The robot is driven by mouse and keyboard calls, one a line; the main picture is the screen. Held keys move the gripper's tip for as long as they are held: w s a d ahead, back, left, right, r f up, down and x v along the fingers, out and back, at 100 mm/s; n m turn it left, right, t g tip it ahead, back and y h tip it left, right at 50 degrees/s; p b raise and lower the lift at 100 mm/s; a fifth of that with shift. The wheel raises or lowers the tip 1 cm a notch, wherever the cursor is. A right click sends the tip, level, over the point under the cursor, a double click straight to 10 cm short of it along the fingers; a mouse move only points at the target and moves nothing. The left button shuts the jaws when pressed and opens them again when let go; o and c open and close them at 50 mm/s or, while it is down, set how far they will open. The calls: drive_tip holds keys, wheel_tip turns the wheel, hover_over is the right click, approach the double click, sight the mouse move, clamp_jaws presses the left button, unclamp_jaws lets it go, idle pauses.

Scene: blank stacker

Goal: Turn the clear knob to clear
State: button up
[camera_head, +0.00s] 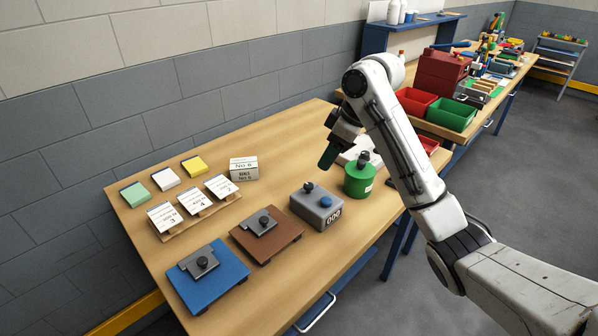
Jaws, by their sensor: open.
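A grey counter box (312,209) stands near the table's front edge and its display reads 000. On its top are a black knob (308,187) and a blue round knob or button (326,201). No label shows which one is the clear knob, and its setting cannot be read. My gripper (328,158) hangs above the table behind and above the box, apart from it. It has a dark body and a green end, and nothing shows held in it.
A green canister (358,182) with a black top stands right of the box, close to my arm. Brown (272,243) and blue (222,279) plates with black knobs lie to its left. Number cards (193,208) and coloured pads (166,178) lie farther left.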

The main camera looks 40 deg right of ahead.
sight(308, 185)
drive_tip(key=x, duration=1.1)
drive_tip(key=shift+w+r+p, duration=0.15)
drive_tip(key=shift+w+p, duration=0.15)
clamp_jaws()
